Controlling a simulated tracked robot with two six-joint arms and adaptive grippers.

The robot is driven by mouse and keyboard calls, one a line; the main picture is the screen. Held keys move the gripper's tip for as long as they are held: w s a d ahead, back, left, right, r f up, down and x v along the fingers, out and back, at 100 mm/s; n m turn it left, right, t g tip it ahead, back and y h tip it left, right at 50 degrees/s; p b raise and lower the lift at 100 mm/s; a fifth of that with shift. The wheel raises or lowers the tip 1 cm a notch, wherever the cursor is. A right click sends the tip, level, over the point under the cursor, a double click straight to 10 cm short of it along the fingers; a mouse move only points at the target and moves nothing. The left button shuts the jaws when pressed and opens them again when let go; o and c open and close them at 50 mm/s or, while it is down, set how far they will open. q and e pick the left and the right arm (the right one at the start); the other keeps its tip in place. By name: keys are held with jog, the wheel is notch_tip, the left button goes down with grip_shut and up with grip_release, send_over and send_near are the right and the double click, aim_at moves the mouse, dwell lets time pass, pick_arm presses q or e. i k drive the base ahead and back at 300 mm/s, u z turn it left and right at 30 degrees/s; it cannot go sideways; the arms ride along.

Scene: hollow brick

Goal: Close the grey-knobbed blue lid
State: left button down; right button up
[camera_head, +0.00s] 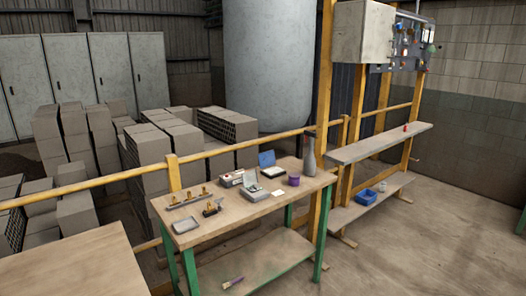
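A small box with a raised blue lid (267,159) stands near the back edge of the workbench (235,215). The lid is tilted up and open, and the grey box body (273,172) lies in front of it. The knob on the lid is too small to make out. Neither of my grippers shows in this view.
Brass-coloured fittings (187,199) are at the left. A yellow rail (235,147) runs behind.

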aim_at(266, 159)
jog(key=z, duration=0.6)
jog(key=i, duration=2.5)
jog(key=u, duration=0.5)
jog(key=k, duration=0.75)
jog(key=u, duration=0.3)
jog(key=i, duration=0.85)
jog(key=z, duration=0.1)
